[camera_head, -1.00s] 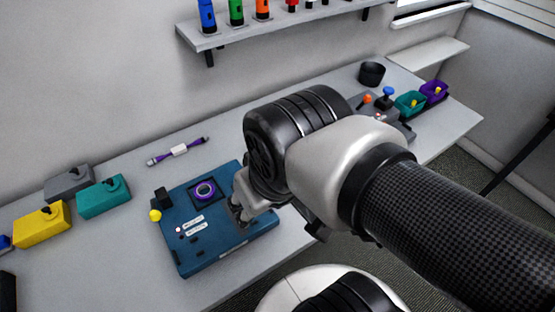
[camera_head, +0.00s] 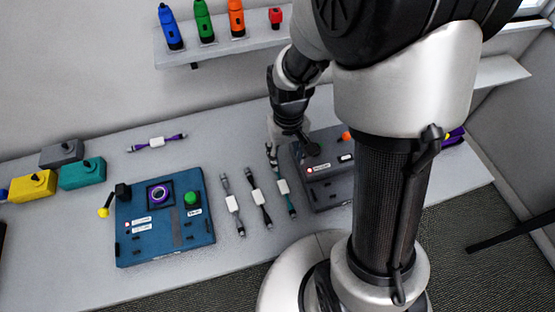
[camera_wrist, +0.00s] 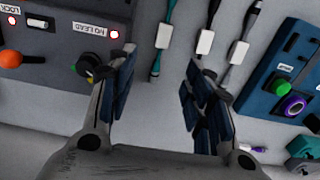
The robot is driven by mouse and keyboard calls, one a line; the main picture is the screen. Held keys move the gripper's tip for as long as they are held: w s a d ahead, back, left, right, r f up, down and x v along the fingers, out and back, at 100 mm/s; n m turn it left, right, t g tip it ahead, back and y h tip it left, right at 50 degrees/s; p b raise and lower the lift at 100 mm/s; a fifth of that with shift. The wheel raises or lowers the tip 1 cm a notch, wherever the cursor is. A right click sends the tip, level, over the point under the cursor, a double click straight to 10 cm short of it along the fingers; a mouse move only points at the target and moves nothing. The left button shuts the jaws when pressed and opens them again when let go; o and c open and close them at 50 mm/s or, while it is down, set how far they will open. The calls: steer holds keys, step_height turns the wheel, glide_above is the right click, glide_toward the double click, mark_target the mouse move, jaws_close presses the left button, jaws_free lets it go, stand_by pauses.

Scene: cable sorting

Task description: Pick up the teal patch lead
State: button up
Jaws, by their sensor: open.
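The teal patch lead (camera_head: 284,187), with a white tag, lies on the table beside the dark grey box. It is the rightmost of three parallel leads in the head view. My gripper (camera_head: 281,148) is open and empty near the lead's far end. In the wrist view, the teal lead (camera_wrist: 164,36) reaches into the gap between the spread fingers of my gripper (camera_wrist: 160,60), with its near end showing there. Whether the fingers are at table height I cannot tell. My fingers partly hide the lead's far end in the head view.
A black lead (camera_head: 257,198) and a grey lead (camera_head: 231,204) lie close to the left. The dark grey box (camera_head: 325,190) stands close on the right, partly behind my arm. A blue box (camera_head: 165,235) is further left. A purple lead (camera_head: 157,142) lies at the back.

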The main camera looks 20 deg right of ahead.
steer(key=b, duration=0.3)
glide_above(283, 186)
steer(key=f, duration=1.1)
steer(key=shift+w+d, duration=0.1)
steer(key=shift+d, duration=0.25)
steer(key=f, duration=0.1)
steer(key=f+b, duration=0.2)
steer(key=f, duration=0.1)
steer(key=shift+s+a+f, duration=0.1)
steer(key=shift+s+a, duration=0.15)
steer(key=shift+a, duration=0.1)
steer(key=shift+f, duration=0.45)
steer(key=shift+r, duration=0.1)
steer(key=shift+c, duration=0.2)
jaws_close()
